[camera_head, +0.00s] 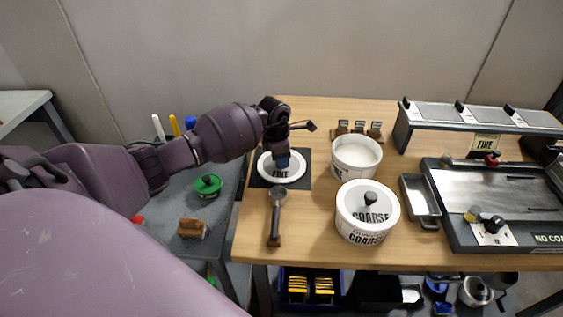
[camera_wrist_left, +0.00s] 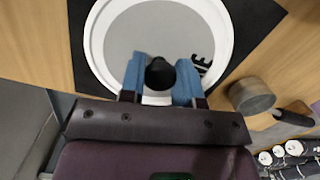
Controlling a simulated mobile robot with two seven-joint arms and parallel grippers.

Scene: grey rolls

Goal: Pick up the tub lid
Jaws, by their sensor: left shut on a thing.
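The round white tub lid (camera_head: 267,170), marked FINE, is over a dark square mat (camera_head: 300,181) on the wooden table. My left gripper (camera_head: 283,162) is above the lid, with its blue fingers pointing down. In the left wrist view, the lid (camera_wrist_left: 104,52) has a grey middle and a white rim, and the left gripper (camera_wrist_left: 160,78) is shut on its black knob (camera_wrist_left: 160,71). I cannot tell whether the lid touches the mat. An open white tub (camera_head: 356,163) stands to the right. My right gripper is not in view.
A lidded tub marked COARSE (camera_head: 367,222) stands in front of the open tub. A dark scoop-like tool (camera_head: 277,213) lies in front of the mat. A metal tray (camera_head: 420,198) and a black-framed station (camera_head: 499,196) fill the right side.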

